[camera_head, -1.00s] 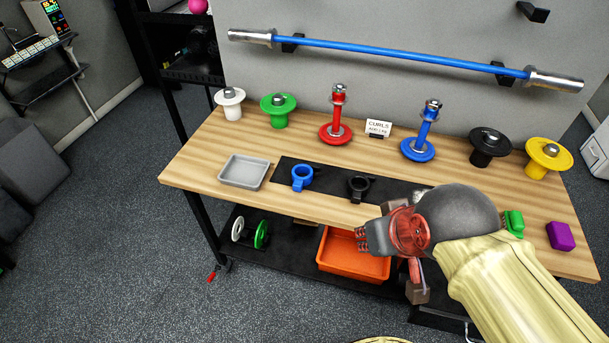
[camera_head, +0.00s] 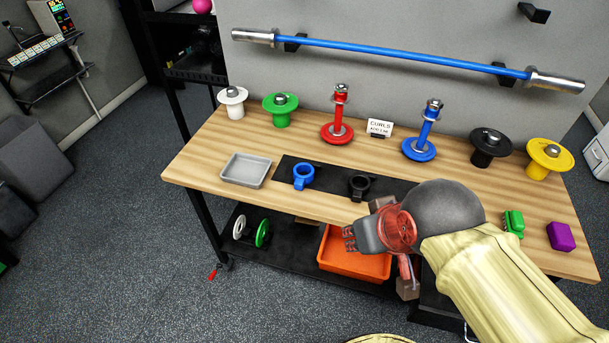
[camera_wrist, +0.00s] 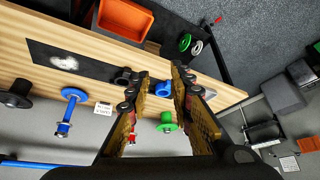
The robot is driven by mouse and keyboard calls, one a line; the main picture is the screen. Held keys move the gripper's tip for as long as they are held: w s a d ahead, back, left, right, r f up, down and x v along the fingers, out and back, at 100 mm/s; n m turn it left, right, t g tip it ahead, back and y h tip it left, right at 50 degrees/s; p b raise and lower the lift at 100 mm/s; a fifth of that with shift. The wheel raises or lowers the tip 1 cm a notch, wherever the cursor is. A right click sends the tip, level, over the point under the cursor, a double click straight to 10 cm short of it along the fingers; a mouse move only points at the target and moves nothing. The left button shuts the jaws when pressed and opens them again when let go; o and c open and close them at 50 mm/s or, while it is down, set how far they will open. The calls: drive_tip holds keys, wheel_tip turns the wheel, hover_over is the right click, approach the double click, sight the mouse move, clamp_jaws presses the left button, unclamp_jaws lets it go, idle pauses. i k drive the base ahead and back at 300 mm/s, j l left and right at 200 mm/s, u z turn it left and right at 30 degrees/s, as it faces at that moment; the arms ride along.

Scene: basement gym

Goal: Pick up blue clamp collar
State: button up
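The blue clamp collar (camera_head: 303,177) lies on a black mat (camera_head: 290,162) on the wooden bench, left of a black clamp collar (camera_head: 360,186). In the wrist view the blue collar (camera_wrist: 163,88) shows in the gap between the fingers, at a distance, with the black collar (camera_wrist: 123,76) beside it. My gripper (camera_head: 395,246) is in front of the bench, to the right of and nearer than the blue collar. Its fingers (camera_wrist: 162,82) are apart with nothing held between them.
A grey tray (camera_head: 246,170) sits left of the mat. Red (camera_head: 338,130) and blue (camera_head: 419,148) plate posts stand behind. A green object (camera_head: 513,222) and a purple block (camera_head: 561,236) lie at the right. An orange bin (camera_head: 352,262) is on the lower shelf.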

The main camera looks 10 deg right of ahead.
sight(299, 180)
drive_tip(key=j+z, duration=0.2)
drive_tip(key=z, duration=0.3)
drive_tip(key=j+z, duration=0.2)
drive_tip(key=z, duration=0.3)
drive_tip(key=j+z, duration=0.1)
drive_tip(key=j, duration=0.4)
drive_tip(key=k+j+z, duration=0.15)
drive_tip(key=j, duration=0.4)
drive_tip(key=j+z, duration=0.1)
drive_tip(key=j, duration=0.4)
drive_tip(key=k+j+z, duration=0.15)
drive_tip(key=j, duration=0.35)
drive_tip(key=j+z, duration=0.1)
drive_tip(key=j, duration=0.4)
drive_tip(key=k, duration=0.05)
